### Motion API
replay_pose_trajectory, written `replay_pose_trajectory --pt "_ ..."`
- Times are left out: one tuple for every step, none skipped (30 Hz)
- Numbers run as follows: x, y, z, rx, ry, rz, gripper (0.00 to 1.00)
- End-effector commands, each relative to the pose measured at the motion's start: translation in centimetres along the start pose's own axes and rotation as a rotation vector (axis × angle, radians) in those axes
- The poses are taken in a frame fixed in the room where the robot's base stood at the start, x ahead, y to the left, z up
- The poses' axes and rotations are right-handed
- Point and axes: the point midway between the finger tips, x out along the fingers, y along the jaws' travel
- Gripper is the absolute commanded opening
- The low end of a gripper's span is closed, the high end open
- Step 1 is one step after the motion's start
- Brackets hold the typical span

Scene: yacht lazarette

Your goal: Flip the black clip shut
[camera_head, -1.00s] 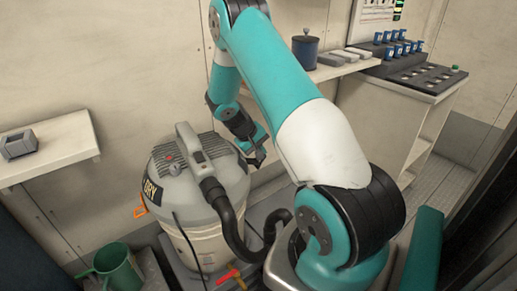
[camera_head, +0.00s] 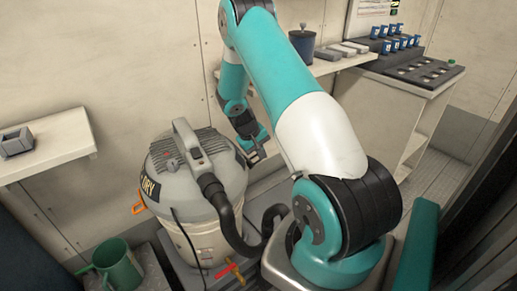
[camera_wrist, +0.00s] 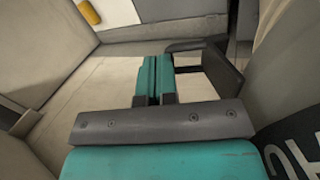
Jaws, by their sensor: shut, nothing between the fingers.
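The vacuum (camera_head: 192,180), a grey drum with a ribbed lid and a dark hose, stands left of my arm. My gripper (camera_head: 254,157) is low at the right side of its lid, shut and empty. In the wrist view the teal fingers (camera_wrist: 154,72) are together. A dark bracket-shaped piece, seemingly the black clip (camera_wrist: 223,72), stands out just right of the fingertips, beside the drum's curved wall. Its near part is hidden behind my gripper. I cannot tell if the fingers touch it. An orange clip (camera_head: 138,204) hangs on the drum's left side.
A white wall shelf (camera_head: 60,153) holds a grey block (camera_head: 17,142). A green jug (camera_head: 118,264) stands at the lower left. A red-handled valve (camera_head: 236,272) is low in front of the drum.

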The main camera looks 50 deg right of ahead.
Motion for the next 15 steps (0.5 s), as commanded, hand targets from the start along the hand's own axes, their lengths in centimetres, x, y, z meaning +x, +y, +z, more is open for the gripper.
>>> replay_pose_trajectory --pt "0.23 -0.07 0.02 0.000 -0.001 0.000 0.00" --pt "0.33 -0.11 0.02 0.000 -0.001 0.000 0.00" --pt "0.45 -0.16 0.02 0.000 -0.001 0.000 0.00" --pt "0.53 -0.20 0.03 0.000 -0.001 0.000 0.00" --pt "0.60 -0.24 0.03 0.000 -0.001 0.000 0.00" --pt "0.69 -0.29 0.03 0.000 -0.001 0.000 0.00" --pt "0.74 -0.32 0.03 0.000 -0.001 0.000 0.00" --pt "0.79 -0.35 0.02 0.000 -0.001 0.000 0.00" --pt "0.84 -0.38 0.02 0.000 -0.001 0.000 0.00" --pt "0.87 -0.40 0.01 0.000 -0.001 0.000 0.00" --pt "0.89 -0.42 0.01 0.000 -0.001 0.000 0.00" --pt "0.92 -0.43 0.01 0.000 -0.001 0.000 0.00" --pt "0.92 -0.43 0.00 0.000 0.000 0.000 0.00" --pt "0.90 -0.43 0.00 0.000 0.000 0.000 0.00" --pt "0.90 -0.43 0.00 0.000 0.000 0.000 0.00"
